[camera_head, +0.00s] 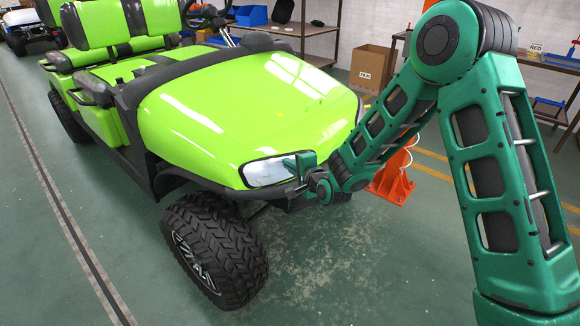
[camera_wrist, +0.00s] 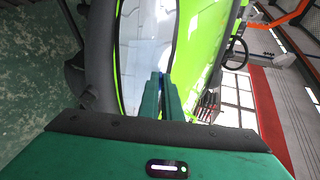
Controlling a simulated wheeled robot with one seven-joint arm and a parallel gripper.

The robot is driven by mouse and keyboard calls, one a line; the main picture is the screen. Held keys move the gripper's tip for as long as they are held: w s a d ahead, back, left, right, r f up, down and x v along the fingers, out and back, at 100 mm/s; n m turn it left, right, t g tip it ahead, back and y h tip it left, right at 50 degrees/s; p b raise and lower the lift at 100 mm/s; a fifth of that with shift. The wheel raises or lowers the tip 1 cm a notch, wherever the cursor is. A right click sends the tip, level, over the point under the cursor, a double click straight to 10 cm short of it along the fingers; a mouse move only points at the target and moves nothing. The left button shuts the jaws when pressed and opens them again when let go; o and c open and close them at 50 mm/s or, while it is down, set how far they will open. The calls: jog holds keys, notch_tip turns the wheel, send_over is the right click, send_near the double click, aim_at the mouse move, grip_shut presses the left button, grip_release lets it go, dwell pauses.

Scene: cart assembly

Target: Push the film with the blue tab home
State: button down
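The green cart's headlight (camera_head: 268,172) is at the front corner of the body; a clear, glossy surface covers it. It fills the middle of the wrist view (camera_wrist: 146,48). My gripper (camera_head: 303,160) is at the right end of this headlight. In the wrist view its two teal fingers (camera_wrist: 161,84) are close together, with a narrow blue strip, seemingly the blue tab (camera_wrist: 162,84), between them. The fingertips are at the headlight's face; I cannot tell whether they touch it. The film's edges cannot be told from the lens, and its seating is hidden.
The green cart (camera_head: 235,105) stands close, its front wheel (camera_head: 215,250) below the headlight. An orange stand (camera_head: 394,180) is behind my arm. A cardboard box marked FILM (camera_head: 371,67) stands near shelves at the back. The floor in front is clear.

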jog(key=c, duration=1.9)
grip_release()
jog(key=shift+s+d, duration=0.1)
jog(key=v, duration=1)
jog(key=shift+s+d, duration=0.15)
jog(key=shift+s, duration=0.05)
jog(key=s+d+r+n+g+h, duration=0.1)
jog(key=s+d+n+g+h, duration=0.15)
jog(key=d, duration=0.65)
jog(key=s+d+r+n+g+h, duration=0.1)
jog(key=s+d+r+h, duration=0.15)
jog(key=d, duration=0.75)
jog(key=s+d+n+g+h, duration=0.2)
jog(key=s+d, duration=0.1)
jog(key=d, duration=0.6)
jog(key=s+d+r+g+h, duration=0.2)
jog(key=s+d+r+g, duration=0.1)
jog(key=s+d, duration=0.75)
jog(key=s+r+g+y, duration=0.1)
jog(key=s+g, duration=0.1)
jog(key=s, duration=0.8)
jog(key=s+r+g, duration=0.2)
jog(key=s, duration=0.7)
jog(key=shift+s+d+n+y, duration=0.2)
jog(key=shift+s+n+y, duration=0.15)
jog(key=shift+s+y, duration=0.05)
